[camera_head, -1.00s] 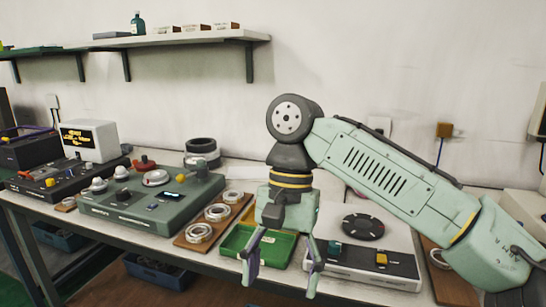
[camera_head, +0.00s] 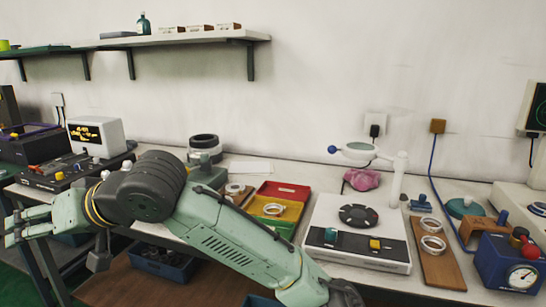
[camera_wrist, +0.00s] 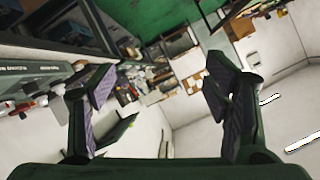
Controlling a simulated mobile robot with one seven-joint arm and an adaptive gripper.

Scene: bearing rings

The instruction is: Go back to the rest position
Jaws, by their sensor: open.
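My gripper (camera_head: 14,226) is at the far left of the head view, held out sideways in front of the bench's left end. Its fingers are apart. In the wrist view my gripper (camera_wrist: 160,105) shows both fingers spread, with nothing between them. My arm's bulky joint covers the green control console and part of the bench's front edge. Several bearing rings are in view: a pair on the wooden board (camera_head: 447,272) at the right, one in the yellow tray (camera_head: 259,205), and others partly hidden behind my arm.
A white device with a black dial (camera_head: 350,262) stands mid-bench, with a white stand (camera_head: 399,180) behind it. A blue gauge box (camera_head: 495,268) is at the right. A white display box (camera_head: 98,137) stands near my arm at the left. A shelf (camera_head: 190,39) hangs above.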

